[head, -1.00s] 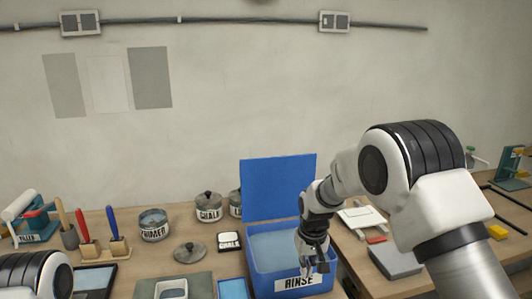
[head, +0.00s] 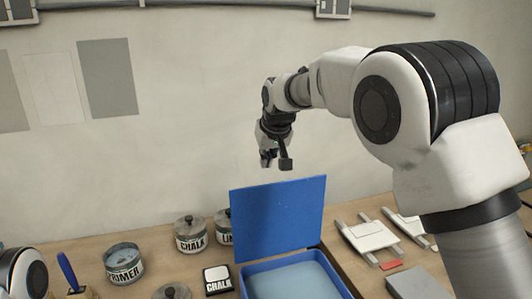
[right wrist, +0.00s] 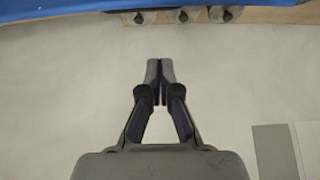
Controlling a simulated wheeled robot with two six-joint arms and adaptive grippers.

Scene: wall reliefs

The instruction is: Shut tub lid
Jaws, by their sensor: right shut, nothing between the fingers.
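The blue tub (head: 338,276) stands on the bench at the bottom of the head view, with pale blue liquid inside. Its front is cut off by the picture edge. Its blue lid (head: 280,220) is open and stands up, tilted, at the tub's back edge. My right gripper (head: 274,162) is in the air above the lid's top edge, apart from it, with the wall behind. In the right wrist view my right gripper (right wrist: 160,82) has its fingertips together and empty. A blue surface, likely the lid (right wrist: 60,14), crosses the top of that view. My left gripper is out of view.
A chalk pot (head: 190,236) and another lidded pot stand left of the lid. A primer tin (head: 124,264) is farther left. White boards (head: 368,238) and a grey block (head: 415,284) lie to the right. The air around the lid's top is clear.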

